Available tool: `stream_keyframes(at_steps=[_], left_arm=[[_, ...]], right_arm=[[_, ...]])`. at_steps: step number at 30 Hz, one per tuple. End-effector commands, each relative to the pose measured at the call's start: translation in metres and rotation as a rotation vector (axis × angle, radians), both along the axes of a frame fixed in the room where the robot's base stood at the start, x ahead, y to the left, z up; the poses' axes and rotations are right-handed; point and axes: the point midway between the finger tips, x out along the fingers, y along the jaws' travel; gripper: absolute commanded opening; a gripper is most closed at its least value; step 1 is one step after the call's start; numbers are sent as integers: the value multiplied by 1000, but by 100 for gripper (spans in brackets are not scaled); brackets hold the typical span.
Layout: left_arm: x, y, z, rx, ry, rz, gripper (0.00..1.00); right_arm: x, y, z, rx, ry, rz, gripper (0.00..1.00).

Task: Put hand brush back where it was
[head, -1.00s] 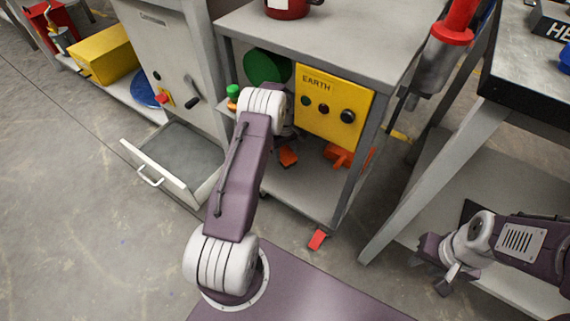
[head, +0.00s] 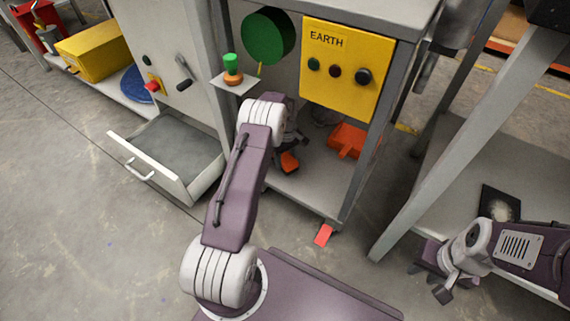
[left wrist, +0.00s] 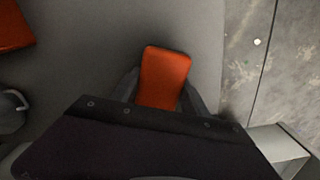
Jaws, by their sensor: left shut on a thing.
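The hand brush shows as an orange block (head: 289,162) at the lower shelf of the grey cart, left of the orange dustpan (head: 347,140). My left gripper (head: 292,150) is shut on it. In the left wrist view the brush's orange part (left wrist: 165,78) lies between my two fingers, over a grey surface. The rest of the brush is hidden by my gripper. I cannot tell whether it touches the shelf. My right gripper (head: 436,281) is empty at the lower right, with its fingers apart, by the bench's low shelf.
The cart's lower shelf (head: 310,192) has bare room in front of the dustpan. A yellow EARTH box (head: 345,68) hangs above it. An open drawer (head: 170,158) juts out at the left. A bench leg (head: 430,180) stands at the right.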

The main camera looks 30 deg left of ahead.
Motion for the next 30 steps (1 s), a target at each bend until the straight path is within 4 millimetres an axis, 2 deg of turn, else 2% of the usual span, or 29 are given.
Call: stream_keyframes(at_steps=[6, 7, 9, 21, 26, 30], left_arm=[[0, 0, -2, 0, 1, 0, 15], [0, 0, -2, 0, 1, 0, 58], [0, 0, -2, 0, 1, 0, 74], [0, 0, 4, 0, 0, 0, 74], [-2, 2, 26, 0, 1, -1, 74], [-6, 4, 57, 0, 1, -4, 74]], right_arm=[[0, 0, 1, 0, -1, 0, 34], [0, 0, 2, 0, -1, 0, 34], [0, 0, 2, 0, -1, 0, 34], [0, 0, 3, 0, -1, 0, 34], [0, 0, 27, 0, -1, 0, 34], [0, 0, 60, 0, -1, 0, 34]])
